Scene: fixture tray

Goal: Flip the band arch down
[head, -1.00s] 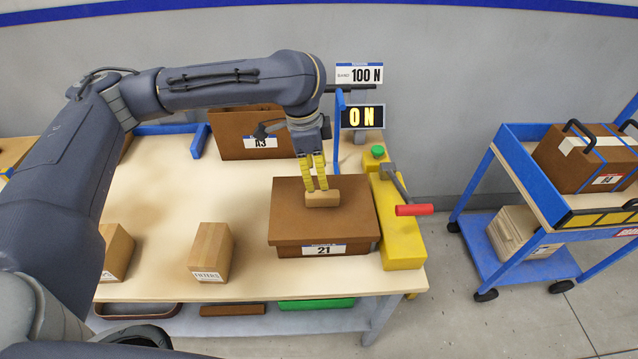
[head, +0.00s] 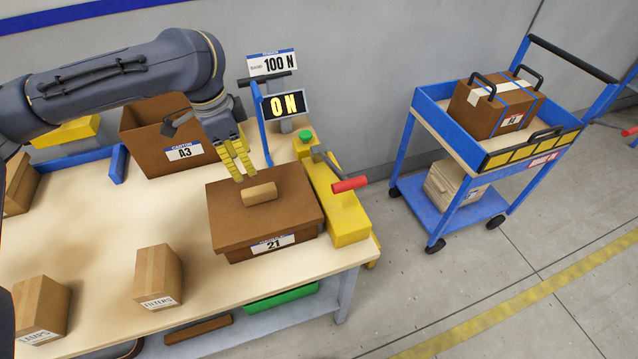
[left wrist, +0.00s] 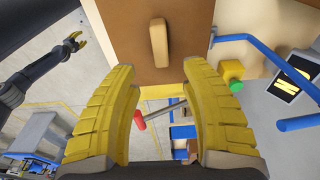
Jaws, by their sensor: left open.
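The blue band arch (head: 262,125) stands upright behind the brown lidded box, with a black bar at its top. In the left wrist view its blue tube (left wrist: 250,52) shows on the right. The box marked 21 (head: 230,215) has its lid on, with a tan block handle (head: 259,193) on top. My left gripper (head: 238,174) is open, its yellow fingers pointing down just behind the handle. In the left wrist view the handle (left wrist: 159,45) lies beyond the spread, empty fingers. My right gripper (left wrist: 75,42) shows small at the upper left there; its jaw state is unclear.
A yellow press unit (head: 340,210) with a red-gripped lever (head: 349,184) and green button (head: 305,136) stands right of the box. Open carton A3 (head: 150,135) stands behind; small cartons (head: 158,275) stand front left.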

